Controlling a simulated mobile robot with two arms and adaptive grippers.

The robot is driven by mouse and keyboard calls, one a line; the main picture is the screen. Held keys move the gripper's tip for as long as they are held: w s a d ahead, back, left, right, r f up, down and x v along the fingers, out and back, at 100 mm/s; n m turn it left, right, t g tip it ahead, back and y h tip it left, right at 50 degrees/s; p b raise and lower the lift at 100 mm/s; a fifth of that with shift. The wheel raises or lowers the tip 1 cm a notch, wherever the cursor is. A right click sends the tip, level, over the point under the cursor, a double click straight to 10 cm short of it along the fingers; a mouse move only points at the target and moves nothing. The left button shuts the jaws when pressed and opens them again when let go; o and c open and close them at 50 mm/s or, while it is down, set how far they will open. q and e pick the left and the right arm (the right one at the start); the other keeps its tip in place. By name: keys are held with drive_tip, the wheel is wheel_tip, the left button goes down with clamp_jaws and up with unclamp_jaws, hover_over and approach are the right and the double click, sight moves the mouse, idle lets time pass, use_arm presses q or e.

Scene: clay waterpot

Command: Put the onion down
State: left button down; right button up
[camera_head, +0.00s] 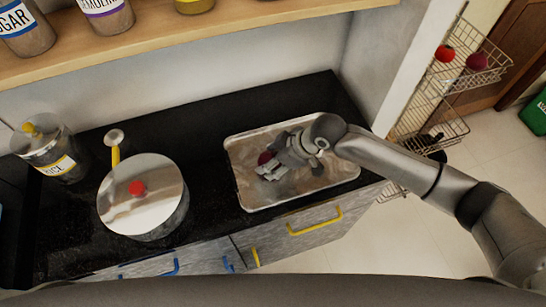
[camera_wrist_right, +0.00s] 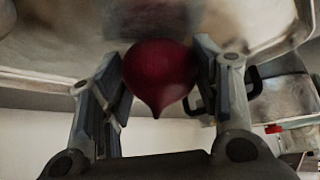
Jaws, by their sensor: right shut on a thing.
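The onion (camera_wrist_right: 158,75) is dark red with a pointed tip, and it sits between the two fingers of my right gripper (camera_wrist_right: 158,85) in the right wrist view. In the head view the onion (camera_head: 265,157) shows as a small dark red patch at the fingertips. My right gripper (camera_head: 270,169) is shut on it, over the metal tray (camera_head: 247,199) on the black counter. I cannot tell whether the onion touches the tray. My left gripper is not in view.
A steel pot (camera_head: 150,218) with a red-knobbed lid stands left of the tray, with a rice jar (camera_head: 52,155) further left. A shelf (camera_head: 180,61) with jars runs above the counter. A wire rack (camera_head: 440,105) holding red produce hangs at the right.

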drive_tip(key=shift+f, duration=0.15)
drive_tip(key=o, duration=1.1)
drive_tip(key=shift+c, duration=0.2)
drive_tip(key=v, duration=1.2)
drive_tip(key=shift+b, duration=0.4)
